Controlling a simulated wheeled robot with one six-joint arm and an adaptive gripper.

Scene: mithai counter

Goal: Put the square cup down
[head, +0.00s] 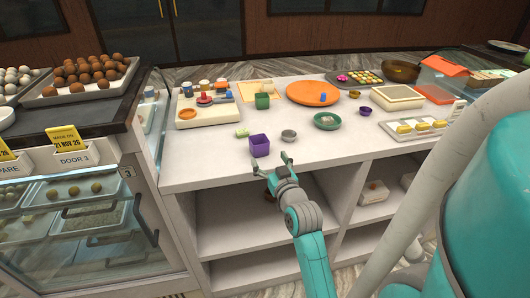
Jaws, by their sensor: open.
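A purple square cup (259,145) stands upright on the white counter (215,165), near its front edge. My gripper (270,164) is open and empty at the front edge of the counter. Its fingers are spread just in front of and to the right of the purple cup, and they look apart from it. A green square cup (262,101) stands further back on the counter. The task does not say which colour of square cup it means.
A grey bowl (289,136) and a green bowl (327,121) stand right of the purple cup. A small green block (242,132) lies to its left. An orange round board (313,93) lies behind. The front-left counter is clear.

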